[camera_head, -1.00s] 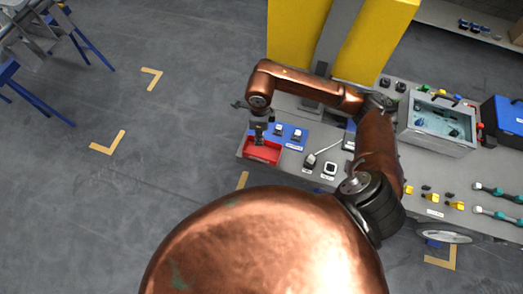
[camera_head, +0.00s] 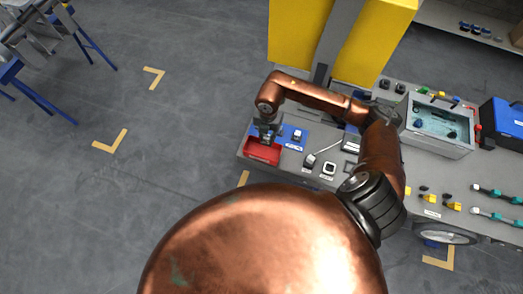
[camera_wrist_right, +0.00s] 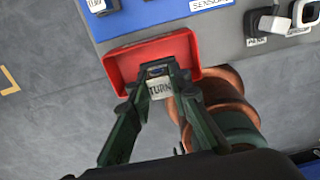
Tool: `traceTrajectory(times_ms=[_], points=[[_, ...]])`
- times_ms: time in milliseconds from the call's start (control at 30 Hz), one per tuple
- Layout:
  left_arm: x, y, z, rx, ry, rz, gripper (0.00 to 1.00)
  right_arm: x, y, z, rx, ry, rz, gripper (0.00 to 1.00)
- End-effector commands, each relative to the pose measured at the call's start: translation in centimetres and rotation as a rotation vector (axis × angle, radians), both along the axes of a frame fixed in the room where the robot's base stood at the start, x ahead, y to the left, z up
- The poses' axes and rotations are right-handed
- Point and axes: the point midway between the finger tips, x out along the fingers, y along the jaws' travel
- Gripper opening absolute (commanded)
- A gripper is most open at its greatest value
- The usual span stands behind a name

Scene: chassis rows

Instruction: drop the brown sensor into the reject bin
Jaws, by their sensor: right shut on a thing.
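My right gripper (camera_head: 266,138) is above the far part of the red bin (camera_head: 261,154), near the table's left end. In the right wrist view the gripper (camera_wrist_right: 157,76) is shut on a small sensor (camera_wrist_right: 160,89), with a pale face lettered "TURN" and a dark grey part between the fingertips. Its brown colour is not clear. The red bin (camera_wrist_right: 121,66) lies beyond the fingertips in that view. The part of its inside that shows looks empty; the fingers hide the rest. My left gripper is not in view.
A blue mat (camera_head: 287,143) with another sensor (camera_head: 298,135) lies right of the bin. An open grey case (camera_head: 436,145) and a blue box (camera_head: 503,123) stand further right. Yellow posts (camera_head: 362,50) rise behind the table.

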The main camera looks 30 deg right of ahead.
Motion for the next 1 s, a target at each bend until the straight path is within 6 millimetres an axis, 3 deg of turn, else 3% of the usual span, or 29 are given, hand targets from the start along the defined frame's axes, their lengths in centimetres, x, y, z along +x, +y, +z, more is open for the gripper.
traceTrajectory(times_ms=[500,867,900,1000], points=[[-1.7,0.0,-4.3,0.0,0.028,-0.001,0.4,0.0,0.0,-5.4,0.001,0.002,0.004,0.0],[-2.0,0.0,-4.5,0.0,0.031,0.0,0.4,0.0,0.0,-5.7,0.001,-0.001,0.004,0.0],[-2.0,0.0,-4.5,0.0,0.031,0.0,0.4,0.0,0.0,-5.7,0.001,-0.001,0.004,0.2],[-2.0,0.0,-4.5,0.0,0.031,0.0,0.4,0.0,0.0,-5.7,0.0,0.0,0.004,0.26]])
